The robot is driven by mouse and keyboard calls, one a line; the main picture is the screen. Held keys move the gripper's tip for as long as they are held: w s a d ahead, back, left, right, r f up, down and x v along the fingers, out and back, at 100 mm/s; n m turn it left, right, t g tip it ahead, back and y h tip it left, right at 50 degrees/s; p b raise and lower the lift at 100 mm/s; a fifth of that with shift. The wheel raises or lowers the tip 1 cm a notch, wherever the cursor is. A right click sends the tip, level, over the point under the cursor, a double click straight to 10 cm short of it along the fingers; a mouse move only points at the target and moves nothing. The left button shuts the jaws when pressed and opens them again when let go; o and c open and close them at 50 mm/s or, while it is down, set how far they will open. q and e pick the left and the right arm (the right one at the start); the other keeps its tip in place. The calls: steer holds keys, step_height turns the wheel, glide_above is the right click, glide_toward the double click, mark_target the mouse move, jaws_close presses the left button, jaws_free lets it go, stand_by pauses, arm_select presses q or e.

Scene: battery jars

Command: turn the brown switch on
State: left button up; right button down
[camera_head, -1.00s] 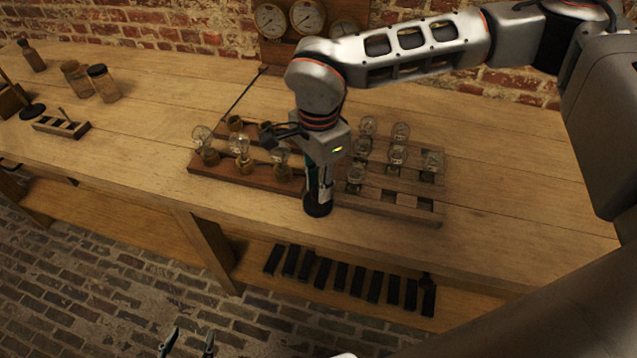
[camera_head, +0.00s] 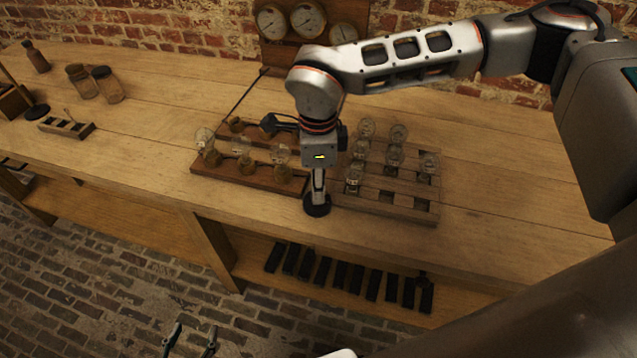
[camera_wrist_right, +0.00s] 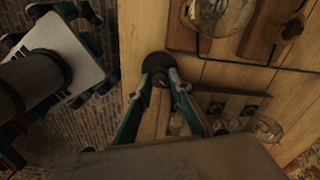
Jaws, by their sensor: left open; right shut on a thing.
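The brown switch, a dark round piece (camera_head: 317,209), sits near the front edge of the workbench. It also shows in the right wrist view as a dark disc (camera_wrist_right: 158,64). My right gripper (camera_head: 318,194) points straight down over it. My left gripper (camera_head: 190,342) is open and empty, low at the bottom of the head view, in front of the bench.
A wooden board with bulbs (camera_head: 243,178) lies left of the switch. A slatted rack of glass jars (camera_head: 400,205) stands close at its right. Gauges (camera_head: 308,18) hang at the back. Brown jars (camera_head: 108,85) stand far left. Black bars lie on the shelf below.

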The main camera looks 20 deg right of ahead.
steer(key=m, duration=0.3)
steer(key=shift+r, duration=0.1)
steer(key=m, duration=0.5)
steer(key=shift+p, duration=0.35)
steer(key=shift+m, duration=1.8)
steer(key=c, duration=1.8)
jaws_free()
